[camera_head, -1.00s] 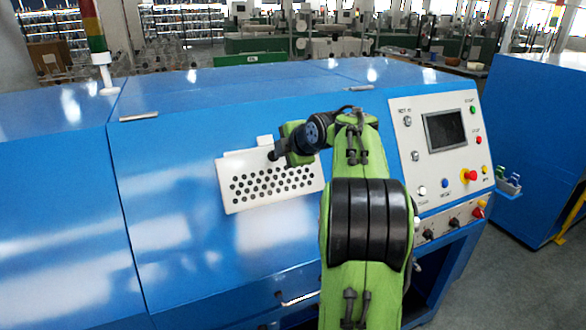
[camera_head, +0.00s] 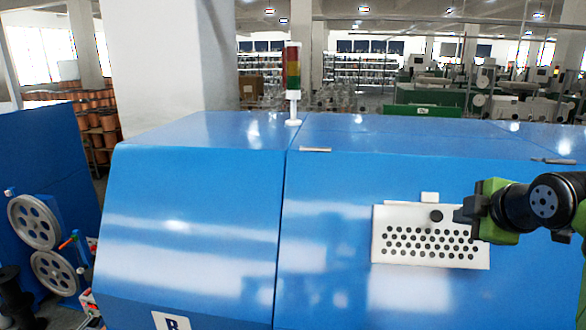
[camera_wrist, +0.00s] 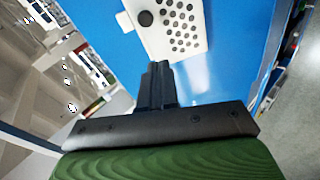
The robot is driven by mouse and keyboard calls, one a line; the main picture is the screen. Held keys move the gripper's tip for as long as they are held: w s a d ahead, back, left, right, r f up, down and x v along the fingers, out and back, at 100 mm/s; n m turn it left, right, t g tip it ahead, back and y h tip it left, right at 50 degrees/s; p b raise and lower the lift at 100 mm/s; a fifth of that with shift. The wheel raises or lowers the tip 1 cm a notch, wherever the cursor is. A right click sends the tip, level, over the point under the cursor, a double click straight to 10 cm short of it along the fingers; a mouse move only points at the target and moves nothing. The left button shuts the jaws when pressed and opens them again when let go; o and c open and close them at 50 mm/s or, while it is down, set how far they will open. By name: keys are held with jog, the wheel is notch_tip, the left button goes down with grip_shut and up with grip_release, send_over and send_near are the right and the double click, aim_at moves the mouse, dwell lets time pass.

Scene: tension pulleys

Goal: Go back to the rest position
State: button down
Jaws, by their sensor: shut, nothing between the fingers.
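My gripper (camera_head: 462,212) is at the right of the head view, at the end of my green and black arm. In the head view it appears in front of the right part of a white perforated plate (camera_head: 412,250) on the blue machine. In the wrist view my gripper (camera_wrist: 156,68) has its two dark fingers together with nothing between them. The same white plate shows beyond the fingertips. I cannot tell the gap between fingertips and plate.
The blue machine (camera_head: 200,200) fills the middle of the head view. A signal tower (camera_head: 292,75) stands on its top. Two grey pulleys (camera_head: 35,222) are at the far left, beside another blue cabinet. A white pillar (camera_head: 165,65) stands behind.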

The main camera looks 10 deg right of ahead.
jog(key=s+a+f+m+g+y+b, duration=0.1)
jog(key=s+a+f+m, duration=0.2)
jog(key=a, duration=0.4)
jog(key=s+a+f+m+g, duration=0.1)
jog(key=s+a+f+m, duration=0.1)
jog(key=a, duration=0.5)
jog(key=s+a+f+m+g+b, duration=0.1)
jog(key=s+a+f+m, duration=0.3)
jog(key=s+f, duration=0.3)
jog(key=s+a+f+m+g+b, duration=0.1)
jog(key=s+a+f+m, duration=0.3)
jog(key=s+f, duration=0.4)
jog(key=s+a+g, duration=0.1)
jog(key=s, duration=0.1)
jog(key=shift+s+f+m, duration=0.2)
jog(key=shift+s+m, duration=0.1)
